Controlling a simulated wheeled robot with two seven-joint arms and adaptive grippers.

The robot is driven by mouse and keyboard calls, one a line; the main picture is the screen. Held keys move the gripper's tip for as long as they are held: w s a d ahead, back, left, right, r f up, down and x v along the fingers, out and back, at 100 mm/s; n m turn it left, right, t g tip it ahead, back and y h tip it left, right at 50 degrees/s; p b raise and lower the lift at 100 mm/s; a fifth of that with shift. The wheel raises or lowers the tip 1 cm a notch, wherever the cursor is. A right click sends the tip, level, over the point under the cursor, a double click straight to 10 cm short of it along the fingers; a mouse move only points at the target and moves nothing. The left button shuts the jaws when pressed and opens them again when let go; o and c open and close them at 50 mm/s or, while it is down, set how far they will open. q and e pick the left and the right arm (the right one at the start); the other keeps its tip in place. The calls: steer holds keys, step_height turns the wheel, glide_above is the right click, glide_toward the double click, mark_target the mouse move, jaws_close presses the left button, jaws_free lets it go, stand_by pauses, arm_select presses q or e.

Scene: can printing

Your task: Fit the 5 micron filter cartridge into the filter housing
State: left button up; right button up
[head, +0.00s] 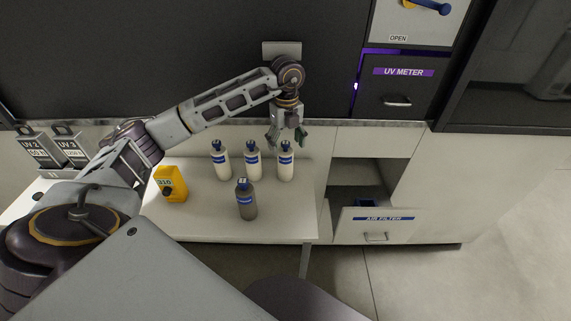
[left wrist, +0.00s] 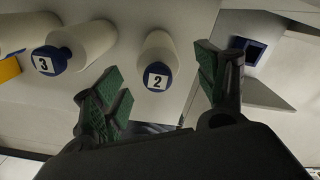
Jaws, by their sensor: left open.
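My left gripper (head: 287,138) is open and empty, above and behind the rightmost white blue-capped bottle (head: 286,165). In the left wrist view its spread green-padded fingers (left wrist: 160,94) frame a white bottle marked 2 (left wrist: 158,52), which lies beyond the tips. An open drawer labelled AIR FILTER (head: 376,228) holds a blue piece (head: 366,203). In the left wrist view a blue square frame with a dark opening (left wrist: 251,50) shows beside the right finger; I cannot tell whether it is the filter housing. No cartridge marked 5 micron can be made out. My right gripper is out of view.
More white bottles (head: 220,160) (head: 253,161) and a grey one (head: 246,199) stand on the white table (head: 290,222). A yellow container (head: 171,184) stands at the left. A closed UV METER drawer (head: 402,85) is at upper right. The table's front right is clear.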

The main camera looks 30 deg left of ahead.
mark_target(286, 151)
arm_select(q)
steer(key=shift+f, duration=0.15)
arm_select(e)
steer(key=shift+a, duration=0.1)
arm_select(q)
steer(key=shift+s+a+f+p, duration=0.1)
steer(key=shift+f+p, duration=0.25)
steer(key=shift+f, duration=2.2)
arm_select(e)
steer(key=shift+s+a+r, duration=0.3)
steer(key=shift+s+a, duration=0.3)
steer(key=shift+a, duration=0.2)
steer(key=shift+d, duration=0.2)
